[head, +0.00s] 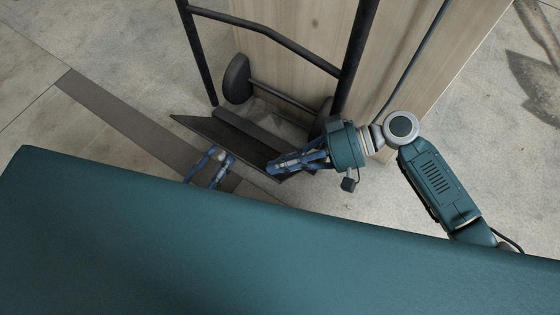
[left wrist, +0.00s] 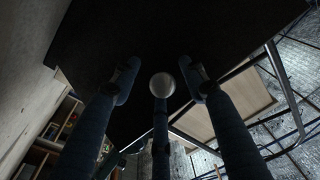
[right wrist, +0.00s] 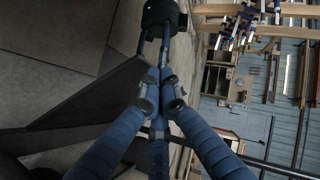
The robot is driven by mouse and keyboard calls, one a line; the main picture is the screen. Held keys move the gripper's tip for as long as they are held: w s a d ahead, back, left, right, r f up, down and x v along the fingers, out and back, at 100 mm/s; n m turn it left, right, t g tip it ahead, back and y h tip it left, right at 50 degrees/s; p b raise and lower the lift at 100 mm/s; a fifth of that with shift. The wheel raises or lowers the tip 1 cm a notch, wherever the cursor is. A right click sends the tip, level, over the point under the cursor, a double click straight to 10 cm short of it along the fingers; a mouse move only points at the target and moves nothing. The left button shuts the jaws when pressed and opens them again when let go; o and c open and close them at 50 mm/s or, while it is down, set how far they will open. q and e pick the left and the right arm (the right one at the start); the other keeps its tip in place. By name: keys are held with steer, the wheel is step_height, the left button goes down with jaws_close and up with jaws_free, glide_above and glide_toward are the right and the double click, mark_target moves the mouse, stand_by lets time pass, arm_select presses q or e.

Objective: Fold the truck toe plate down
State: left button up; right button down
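The hand truck (head: 290,40) stands at the back of the head view with its dark toe plate (head: 222,135) tilted at its base, toward me. My left gripper (head: 208,163) is at the plate's near edge, fingers spread. My right gripper (head: 272,166) is by the plate's right end. In the right wrist view its fingers (right wrist: 160,93) are close together, beside the plate (right wrist: 90,100). Contact with the plate cannot be told.
A large wooden box (head: 270,60) stands upright against the truck frame. The truck's black wheel (head: 237,78) is on the concrete floor. A dark strip (head: 120,115) crosses the floor at left. My teal body fills the near part of the head view.

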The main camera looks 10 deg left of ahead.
arm_select(q)
steer(key=shift+w+r, duration=0.2)
steer(key=shift+r, duration=0.1)
arm_select(e)
steer(key=shift+s+f, duration=0.15)
steer(key=shift+s, duration=0.1)
